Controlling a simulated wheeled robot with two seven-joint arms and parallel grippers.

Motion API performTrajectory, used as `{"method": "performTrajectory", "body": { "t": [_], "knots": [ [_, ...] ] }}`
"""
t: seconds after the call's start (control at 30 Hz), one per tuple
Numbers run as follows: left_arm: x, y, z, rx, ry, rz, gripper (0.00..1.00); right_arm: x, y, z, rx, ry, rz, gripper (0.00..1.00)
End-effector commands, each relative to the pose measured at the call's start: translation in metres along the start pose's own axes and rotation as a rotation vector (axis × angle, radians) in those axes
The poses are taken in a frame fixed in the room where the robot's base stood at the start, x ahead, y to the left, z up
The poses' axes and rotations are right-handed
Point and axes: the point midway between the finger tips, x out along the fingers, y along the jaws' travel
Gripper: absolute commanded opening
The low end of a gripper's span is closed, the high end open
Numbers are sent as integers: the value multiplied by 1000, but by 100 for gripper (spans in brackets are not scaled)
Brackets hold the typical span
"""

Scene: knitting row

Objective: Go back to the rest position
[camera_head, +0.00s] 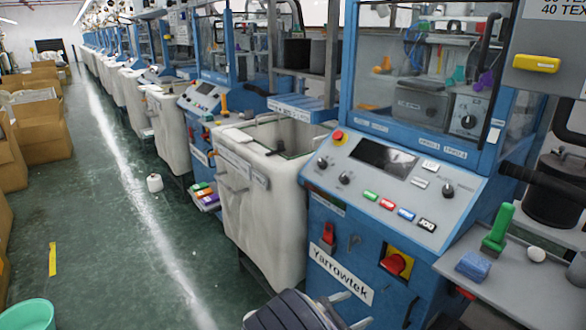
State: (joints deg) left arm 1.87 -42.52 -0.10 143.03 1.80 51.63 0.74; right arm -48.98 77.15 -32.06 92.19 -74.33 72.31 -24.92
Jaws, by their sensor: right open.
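My right gripper (348,310) is at the bottom edge of the head view, right of centre. Its two pale fingertips are apart with nothing visible between them. It is in front of the lower blue cabinet of the nearest knitting machine (340,265), which carries a "Yarrowtek" label. I cannot tell the exact gap between gripper and cabinet. The dark ribbed body of my arm (290,312) shows beside the gripper, cut off by the frame's edge. My left gripper is not in view.
A white fabric bin (245,205) stands left of the machine. A grey shelf (530,285) at right holds a green-handled brush (497,230) and a blue sponge (473,266). Cardboard boxes (38,130) and a teal basin (28,315) line the left. The green aisle floor (110,220) is mostly clear.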

Motion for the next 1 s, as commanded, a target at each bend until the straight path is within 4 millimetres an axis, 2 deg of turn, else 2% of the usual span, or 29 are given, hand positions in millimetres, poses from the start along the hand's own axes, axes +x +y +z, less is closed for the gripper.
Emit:
{"method": "performTrajectory", "body": {
  "t": [0.27, 0.37, 0.53, 0.7, 1.0],
  "knots": [
    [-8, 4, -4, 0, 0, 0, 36, 20, -45, 27, 165, 186, -211, 69],
    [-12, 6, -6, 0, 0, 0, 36, 25, -68, 39, 257, 280, -317, 69],
    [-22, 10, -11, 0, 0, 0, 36, 24, -120, 69, 494, 496, -568, 69],
    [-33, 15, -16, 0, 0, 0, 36, 2, -173, 104, 799, 732, -843, 69],
    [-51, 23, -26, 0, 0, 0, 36, -58, -234, 176, 1366, 1061, -1212, 69]
  ]
}}
